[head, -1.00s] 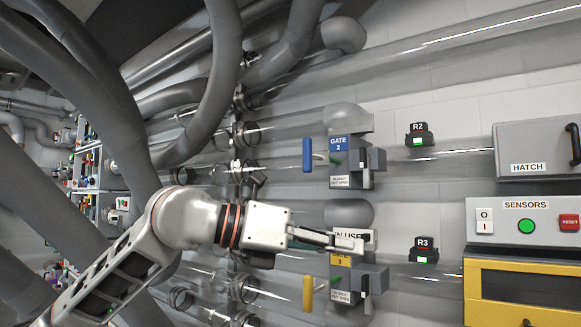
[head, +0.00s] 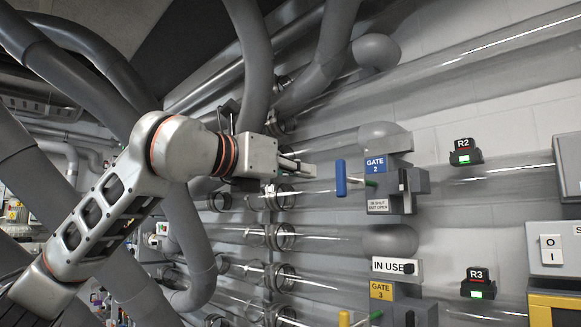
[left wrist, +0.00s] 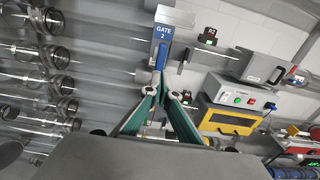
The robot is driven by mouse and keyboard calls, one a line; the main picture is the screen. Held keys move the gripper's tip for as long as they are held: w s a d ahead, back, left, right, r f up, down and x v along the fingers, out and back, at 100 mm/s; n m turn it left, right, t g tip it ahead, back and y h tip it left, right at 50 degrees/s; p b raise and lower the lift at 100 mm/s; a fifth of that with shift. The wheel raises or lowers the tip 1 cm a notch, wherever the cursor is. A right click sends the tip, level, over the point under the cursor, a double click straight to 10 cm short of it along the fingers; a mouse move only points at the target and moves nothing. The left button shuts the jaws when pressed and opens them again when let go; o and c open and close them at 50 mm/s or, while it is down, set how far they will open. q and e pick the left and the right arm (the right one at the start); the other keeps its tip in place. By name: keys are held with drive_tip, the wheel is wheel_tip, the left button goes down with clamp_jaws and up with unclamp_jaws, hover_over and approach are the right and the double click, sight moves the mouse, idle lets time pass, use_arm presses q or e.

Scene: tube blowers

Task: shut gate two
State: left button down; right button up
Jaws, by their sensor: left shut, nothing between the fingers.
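Gate two is a grey box with a blue "GATE 2" label (head: 376,165) on a clear tube. Its blue handle (head: 340,178) stands upright on a rod that sticks out to the left of the box. A small plate (head: 378,206) below reads in shut, out open. My left gripper (head: 312,171) is shut and empty, just left of the handle and pointing at it. A small gap shows in the head view. In the left wrist view the blue handle (left wrist: 162,57) is straight beyond the closed fingertips (left wrist: 165,80); contact cannot be told there. My right gripper is not in view.
Below is gate three with a yellow label (head: 381,290) and a yellow handle (head: 344,319), under an "IN USE" sign (head: 397,267). Indicators R2 (head: 464,152) and R3 (head: 478,284) glow green. Large grey pipes (head: 325,60) run close above my left arm.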

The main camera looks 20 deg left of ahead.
sight(338, 177)
use_arm(q)
drive_tip(key=p+x, duration=0.1)
drive_tip(key=x, duration=0.6)
drive_tip(key=shift+w+d, duration=0.15)
drive_tip(key=shift+w, duration=0.3)
drive_tip(key=shift+f, duration=0.1)
drive_tip(key=shift+w, duration=0.1)
